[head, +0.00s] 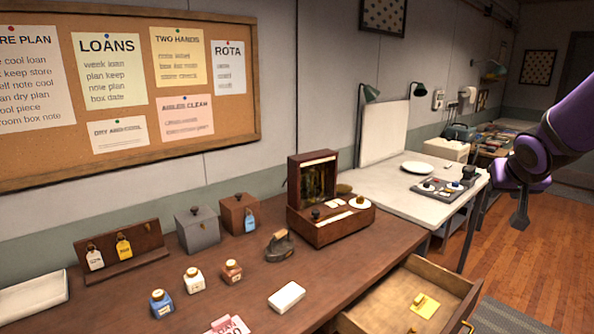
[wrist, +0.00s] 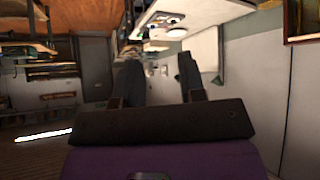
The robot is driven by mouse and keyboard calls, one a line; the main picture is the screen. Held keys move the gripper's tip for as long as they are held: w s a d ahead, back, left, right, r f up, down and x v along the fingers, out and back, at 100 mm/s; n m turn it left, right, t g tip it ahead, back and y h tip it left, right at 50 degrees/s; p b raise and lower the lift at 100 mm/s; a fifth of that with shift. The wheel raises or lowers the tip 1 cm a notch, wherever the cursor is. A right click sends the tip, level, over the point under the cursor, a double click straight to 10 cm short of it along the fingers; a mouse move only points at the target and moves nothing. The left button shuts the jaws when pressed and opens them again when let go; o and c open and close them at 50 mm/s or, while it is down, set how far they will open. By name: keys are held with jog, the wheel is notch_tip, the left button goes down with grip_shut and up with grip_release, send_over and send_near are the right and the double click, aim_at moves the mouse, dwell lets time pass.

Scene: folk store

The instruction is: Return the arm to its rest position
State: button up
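My purple arm (head: 565,130) reaches in from the right edge of the head view. My gripper (head: 521,212) hangs at its end, pointing down over the wood floor, right of the white table and clear of it. In the wrist view the two dark fingers of my gripper (wrist: 158,78) stand apart with nothing between them. The wrist view is tilted over and shows the room beyond the fingers.
A brown desk (head: 190,285) fills the front, with boxes, small jars and an open drawer (head: 385,300) holding a yellow item. A white table (head: 385,180) bears a dark tray (head: 445,192) and plate (head: 417,167). Open floor (head: 550,250) lies to the right.

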jog(key=s+a+r+n+g+y, duration=0.1)
jog(key=s+a+r+n, duration=0.1)
jog(key=s+a, duration=0.6)
jog(key=s+a+r+n+g+y, duration=0.1)
jog(key=s+a+r+g+y, duration=0.1)
jog(key=s+a, duration=0.7)
jog(key=s+r, duration=0.1)
jog(key=s, duration=0.6)
jog(key=shift+s+r+n+y, duration=0.3)
jog(key=shift+s+r+n, duration=0.05)
jog(key=shift+n, duration=0.05)
